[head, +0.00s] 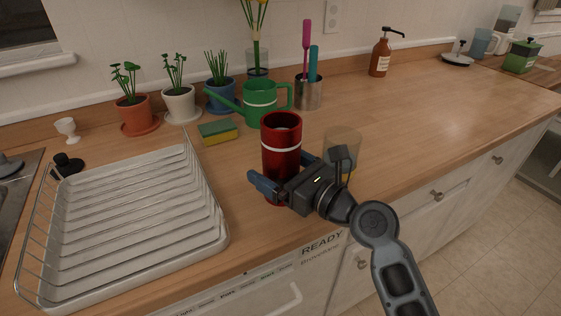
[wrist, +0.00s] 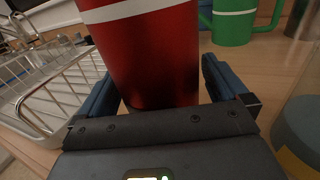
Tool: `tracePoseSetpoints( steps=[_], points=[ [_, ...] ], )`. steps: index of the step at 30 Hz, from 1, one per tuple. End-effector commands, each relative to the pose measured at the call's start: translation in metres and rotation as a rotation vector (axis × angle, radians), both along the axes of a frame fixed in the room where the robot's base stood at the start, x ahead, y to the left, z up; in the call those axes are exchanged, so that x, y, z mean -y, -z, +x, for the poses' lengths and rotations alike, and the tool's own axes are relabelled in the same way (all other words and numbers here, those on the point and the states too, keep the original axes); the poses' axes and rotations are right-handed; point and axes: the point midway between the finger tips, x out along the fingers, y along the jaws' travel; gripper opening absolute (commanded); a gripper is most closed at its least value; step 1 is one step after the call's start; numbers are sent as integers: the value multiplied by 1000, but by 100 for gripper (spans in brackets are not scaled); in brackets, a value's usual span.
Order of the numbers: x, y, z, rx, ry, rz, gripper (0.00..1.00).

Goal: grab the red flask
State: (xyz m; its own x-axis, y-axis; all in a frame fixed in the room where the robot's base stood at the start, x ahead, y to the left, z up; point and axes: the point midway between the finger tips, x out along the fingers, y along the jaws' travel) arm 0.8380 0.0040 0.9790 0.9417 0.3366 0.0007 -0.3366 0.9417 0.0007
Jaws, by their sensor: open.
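The red flask (head: 281,140) stands upright on the wooden counter in the head view, with a white band near its top. It fills the upper middle of the wrist view (wrist: 155,60). My gripper (head: 277,180) is open at the lower part of the flask. In the wrist view one blue finger is on each side of the flask, with the flask between them and a visible gap at the right finger.
A wire dish rack (head: 130,220) stands to the left. A clear glass (head: 343,143) stands just right of the flask. A green watering can (head: 260,103) and a sponge (head: 218,131) are behind. The counter's right side is largely clear.

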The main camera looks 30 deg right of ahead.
Motion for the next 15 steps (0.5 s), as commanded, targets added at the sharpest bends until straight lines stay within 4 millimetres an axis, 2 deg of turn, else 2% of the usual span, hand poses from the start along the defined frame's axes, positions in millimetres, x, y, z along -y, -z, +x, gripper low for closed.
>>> tracePoseSetpoints(
  steps=[4, 11, 15],
  points=[
    [-4, 0, 12, -1, 0, 0, 100],
    [-5, 1, 14, -1, 1, -1, 100],
    [-5, 1, 14, -1, 1, -1, 88]
  ],
)
